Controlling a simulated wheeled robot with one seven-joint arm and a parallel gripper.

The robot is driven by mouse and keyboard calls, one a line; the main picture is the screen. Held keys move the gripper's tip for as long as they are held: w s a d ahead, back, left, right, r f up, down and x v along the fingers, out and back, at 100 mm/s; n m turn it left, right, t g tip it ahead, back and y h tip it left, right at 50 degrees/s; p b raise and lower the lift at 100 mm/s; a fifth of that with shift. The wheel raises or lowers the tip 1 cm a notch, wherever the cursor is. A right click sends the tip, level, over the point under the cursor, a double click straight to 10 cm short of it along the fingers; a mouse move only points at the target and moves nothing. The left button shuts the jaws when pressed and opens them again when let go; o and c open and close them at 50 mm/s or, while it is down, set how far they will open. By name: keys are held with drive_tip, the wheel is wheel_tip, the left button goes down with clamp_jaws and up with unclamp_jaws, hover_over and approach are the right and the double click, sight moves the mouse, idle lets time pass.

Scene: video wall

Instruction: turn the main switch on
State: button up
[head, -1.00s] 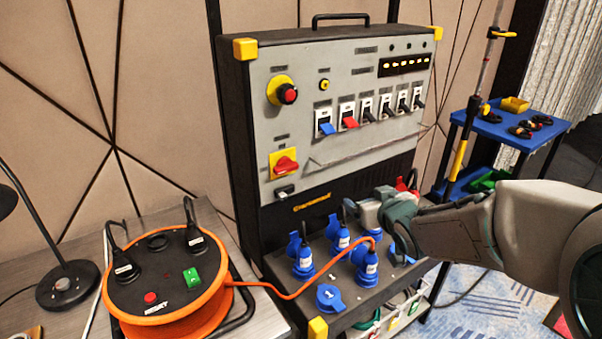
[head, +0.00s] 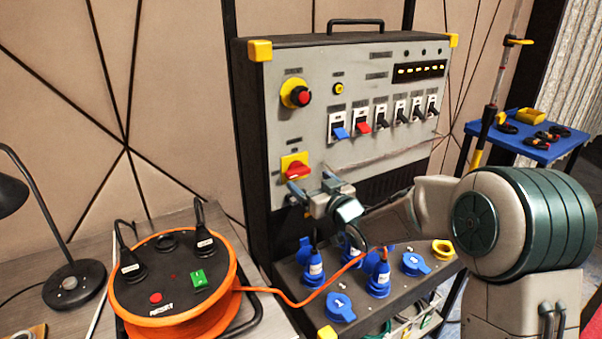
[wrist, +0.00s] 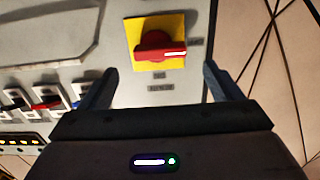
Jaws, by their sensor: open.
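The main switch is a red rotary handle (head: 297,172) on a yellow square plate (head: 292,160), low on the left of the grey panel. In the wrist view the red handle (wrist: 160,52) lies level across its plate, with a white mark at its right end. My gripper (head: 312,184) is open and empty just in front of and slightly below the switch. In the wrist view the fingers (wrist: 160,72) stand wide apart on either side of the handle's line, apart from it. Whether a finger touches the panel cannot be told.
Above are a red emergency button (head: 301,96) and a row of breakers (head: 382,120). Blue sockets (head: 378,274) with plugs sit on the ledge below my gripper. An orange cable (head: 300,298) runs to the cable reel (head: 172,275) at the left.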

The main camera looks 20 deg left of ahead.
sight(301, 173)
drive_tip(key=shift+x, duration=2.75)
drive_tip(key=c, duration=1)
